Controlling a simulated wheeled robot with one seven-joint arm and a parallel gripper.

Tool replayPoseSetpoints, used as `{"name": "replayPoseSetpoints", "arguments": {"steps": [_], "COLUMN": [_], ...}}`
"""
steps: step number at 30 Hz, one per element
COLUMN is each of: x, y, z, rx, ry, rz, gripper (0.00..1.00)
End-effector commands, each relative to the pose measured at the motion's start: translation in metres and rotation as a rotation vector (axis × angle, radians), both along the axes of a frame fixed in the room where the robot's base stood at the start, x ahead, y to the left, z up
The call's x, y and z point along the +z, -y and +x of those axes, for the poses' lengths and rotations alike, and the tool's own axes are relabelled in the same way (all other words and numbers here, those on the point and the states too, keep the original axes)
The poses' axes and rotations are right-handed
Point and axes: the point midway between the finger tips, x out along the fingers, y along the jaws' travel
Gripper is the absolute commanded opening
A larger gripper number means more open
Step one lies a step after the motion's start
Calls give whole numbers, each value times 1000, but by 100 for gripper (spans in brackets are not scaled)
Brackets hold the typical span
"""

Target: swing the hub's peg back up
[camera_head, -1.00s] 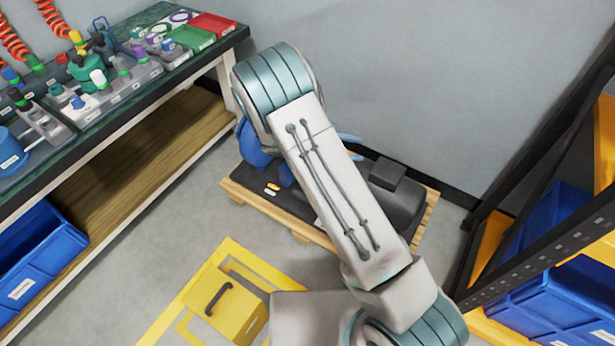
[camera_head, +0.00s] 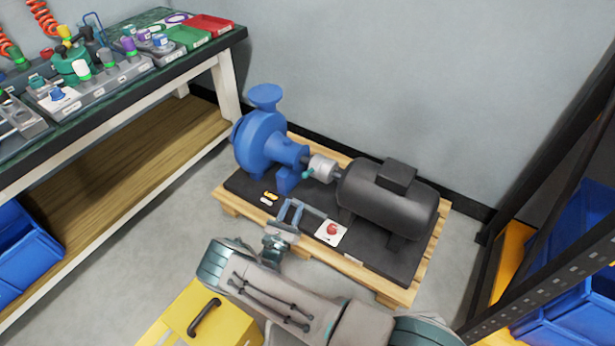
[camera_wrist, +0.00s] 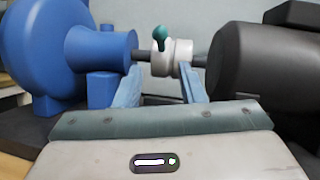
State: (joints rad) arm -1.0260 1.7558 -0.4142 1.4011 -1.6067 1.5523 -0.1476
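The hub (camera_head: 322,167) is a light grey coupling on the shaft between the blue pump and the dark motor; it also shows in the wrist view (camera_wrist: 180,56). Its teal peg (camera_head: 308,174) sticks out on the side facing my gripper. In the wrist view the peg's rounded teal end (camera_wrist: 160,34) shows at the hub's upper left, its exact tilt hard to tell. My gripper (camera_head: 304,207) is open and empty, in front of the hub and apart from it. In the wrist view its two blue fingers (camera_wrist: 159,74) stand apart, below the peg and hub.
The blue pump (camera_head: 262,140) and dark motor (camera_head: 385,197) flank the hub on a wooden pallet (camera_head: 365,284). A red button (camera_head: 333,229) on a white plate sits near my gripper. A yellow case (camera_head: 185,318) stands in front; a workbench (camera_head: 150,90) is at left, a rack (camera_head: 545,235) at right.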

Motion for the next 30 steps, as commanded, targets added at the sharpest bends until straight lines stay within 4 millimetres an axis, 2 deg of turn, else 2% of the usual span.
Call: {"name": "replayPoseSetpoints", "arguments": {"steps": [5, 12, 18, 24, 30], "x": [9, 28, 41, 49, 51], "y": [11, 31, 45, 52, 52], "z": [22, 66, 95, 110, 113], "rx": [-4, -6, -5, -5, -3], "ry": [3, 3, 1, 1, -1], "rz": [1, 3, 3, 2, 2], "gripper": [36, 36, 36, 36, 36]}}
